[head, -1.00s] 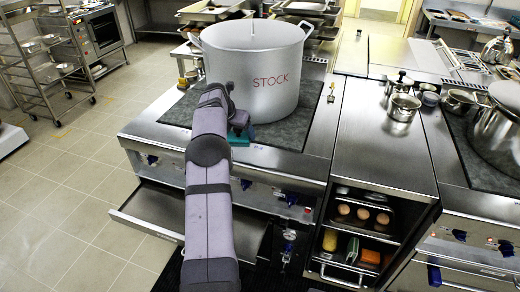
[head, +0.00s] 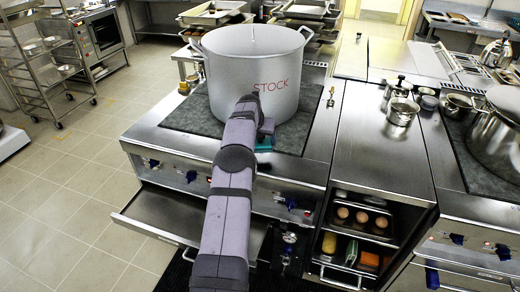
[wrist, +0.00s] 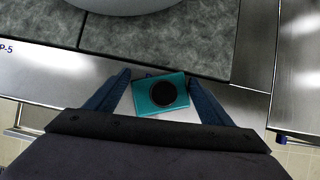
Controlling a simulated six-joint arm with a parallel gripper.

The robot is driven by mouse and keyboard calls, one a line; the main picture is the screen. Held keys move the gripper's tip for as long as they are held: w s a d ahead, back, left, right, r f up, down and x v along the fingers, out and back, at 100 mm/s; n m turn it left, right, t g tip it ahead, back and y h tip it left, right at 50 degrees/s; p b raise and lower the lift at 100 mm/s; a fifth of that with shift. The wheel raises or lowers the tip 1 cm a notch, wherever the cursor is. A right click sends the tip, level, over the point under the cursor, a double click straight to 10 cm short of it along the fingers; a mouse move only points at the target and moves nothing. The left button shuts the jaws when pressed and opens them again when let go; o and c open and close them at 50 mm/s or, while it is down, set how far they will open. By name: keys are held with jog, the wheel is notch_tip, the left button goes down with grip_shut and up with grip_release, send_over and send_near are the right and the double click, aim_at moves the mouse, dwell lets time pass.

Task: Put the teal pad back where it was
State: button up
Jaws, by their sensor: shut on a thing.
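The teal pad (wrist: 150,106) is a small flat block with a black disc on top. It sits between the two fingers of my gripper (wrist: 163,88) in the wrist view, and my gripper is shut on it. In the head view the pad (head: 264,149) shows as a teal sliver below my gripper (head: 266,132), at the steel front strip of the cooktop, in front of the stock pot. My arm hides part of it. I cannot tell whether the pad touches the steel.
The large stock pot (head: 240,65) stands on the dark grey hob plate (head: 190,118), close behind my gripper. A wide drawer (head: 160,215) is open below left. An open compartment (head: 335,243) with eggs and packs is at right. The steel counter (head: 375,150) is mostly clear.

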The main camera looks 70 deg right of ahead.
aim_at(260, 148)
jog(key=shift+f+p, duration=0.7)
jog(key=shift+f, duration=1.85)
jog(key=shift+f, duration=0.15)
jog(key=o, duration=1.1)
jog(key=shift+r, duration=0.25)
jog(key=shift+v, duration=0.9)
jog(key=b+v, duration=0.3)
jog(key=v, duration=0.7)
